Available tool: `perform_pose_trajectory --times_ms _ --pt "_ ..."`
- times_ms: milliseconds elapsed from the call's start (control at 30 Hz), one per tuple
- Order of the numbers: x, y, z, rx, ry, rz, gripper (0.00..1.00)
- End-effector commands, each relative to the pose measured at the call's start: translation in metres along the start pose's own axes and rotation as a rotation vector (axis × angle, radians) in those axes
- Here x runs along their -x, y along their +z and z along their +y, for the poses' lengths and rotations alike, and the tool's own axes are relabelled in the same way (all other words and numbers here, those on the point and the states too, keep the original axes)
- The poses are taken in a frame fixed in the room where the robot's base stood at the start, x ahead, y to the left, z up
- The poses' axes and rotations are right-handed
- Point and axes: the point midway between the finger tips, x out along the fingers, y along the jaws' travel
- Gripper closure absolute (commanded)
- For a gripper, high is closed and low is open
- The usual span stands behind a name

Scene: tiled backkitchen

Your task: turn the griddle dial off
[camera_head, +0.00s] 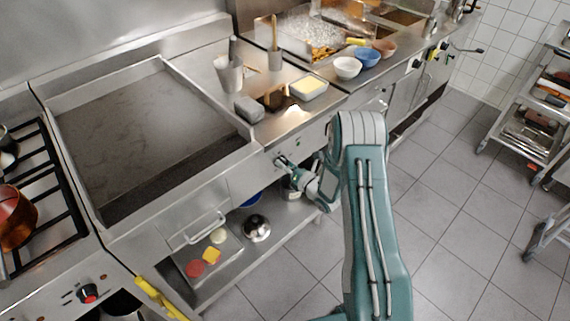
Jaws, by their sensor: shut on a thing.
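The griddle (140,132) is a wide, flat steel plate with a raised rim at the left centre. Its front panel (240,174) faces me. My gripper (282,162) reaches this panel at its right part, at the end of my teal arm. It is shut on the griddle dial, which is mostly hidden behind the fingers. The dial's pointer and markings cannot be made out.
A stove with a copper pot (15,216) stands at the left. A shelf below the griddle holds a silver dome (256,228). Bowls (347,67) stand on the counter behind. A wheeled rack (530,134) is at the right; the tiled floor (450,190) between is clear.

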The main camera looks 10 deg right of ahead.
Motion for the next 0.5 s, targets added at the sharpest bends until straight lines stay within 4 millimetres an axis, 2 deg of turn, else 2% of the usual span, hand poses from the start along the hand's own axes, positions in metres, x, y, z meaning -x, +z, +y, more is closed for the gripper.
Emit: perform_pose_trajectory --times_ms 33,133,167,200,233,500 --pt "0.0021 -0.0061 -0.0016 -0.006 -0.008 0.013 0.89" --pt "0.0021 -0.0061 -0.0017 -0.006 -0.008 0.013 0.89" --pt "0.0021 -0.0061 -0.0017 -0.006 -0.008 0.013 0.37" --pt "0.0022 -0.0059 -0.0016 -0.006 -0.008 0.013 0.19" --pt "0.0021 -0.0056 -0.0016 -0.006 -0.007 0.012 0.07" --pt "0.0013 -0.002 -0.0006 -0.003 -0.004 0.005 0.07"
